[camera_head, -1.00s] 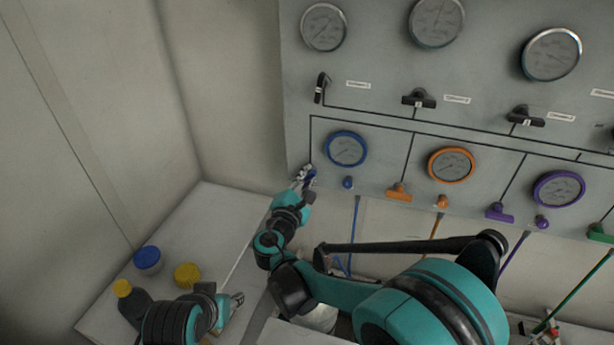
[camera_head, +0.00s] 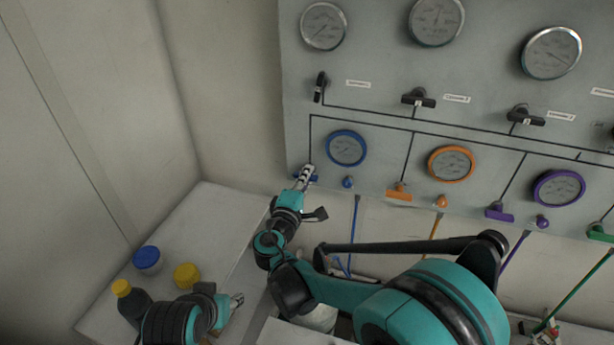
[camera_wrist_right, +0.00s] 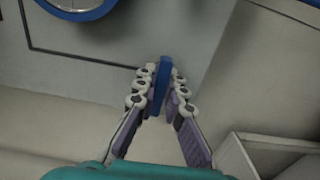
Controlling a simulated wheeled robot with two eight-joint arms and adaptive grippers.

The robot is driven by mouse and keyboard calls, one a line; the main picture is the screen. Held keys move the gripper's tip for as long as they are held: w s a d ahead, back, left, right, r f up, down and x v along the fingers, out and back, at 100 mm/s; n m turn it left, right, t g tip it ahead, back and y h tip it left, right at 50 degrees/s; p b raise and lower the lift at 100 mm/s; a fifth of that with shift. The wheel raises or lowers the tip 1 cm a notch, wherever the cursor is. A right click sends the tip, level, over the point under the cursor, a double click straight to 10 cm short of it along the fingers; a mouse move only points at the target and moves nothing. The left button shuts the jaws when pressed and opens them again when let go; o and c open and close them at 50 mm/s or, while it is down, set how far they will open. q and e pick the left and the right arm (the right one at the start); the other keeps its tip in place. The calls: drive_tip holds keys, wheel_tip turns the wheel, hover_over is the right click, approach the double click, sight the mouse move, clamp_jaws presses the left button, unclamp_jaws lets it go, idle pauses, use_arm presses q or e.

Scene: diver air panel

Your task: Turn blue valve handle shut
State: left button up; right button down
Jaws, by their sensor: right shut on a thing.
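The blue valve handle (camera_head: 314,179) sits at the lower left of the panel, under the blue-rimmed gauge (camera_head: 346,148). It lies roughly level in the head view, with blue showing on both sides of the fingers. My right gripper (camera_head: 307,172) is shut on it. In the right wrist view the blue handle (camera_wrist_right: 163,75) stands between the two fingers (camera_wrist_right: 161,82), which touch it from both sides. My left gripper (camera_head: 237,299) is low over the white bench; its fingers are too small to read.
Orange (camera_head: 398,192) and purple (camera_head: 500,213) handles are further right on the panel. A small blue knob (camera_head: 348,182) is close to the right of the blue handle. A blue-lidded jar (camera_head: 147,260) and a yellow-lidded jar (camera_head: 187,275) stand on the bench (camera_head: 215,215).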

idle(0.5)
drive_tip(key=c, duration=1.6)
unclamp_jaws()
drive_tip(key=v, duration=0.7)
drive_tip(key=shift+s, duration=0.25)
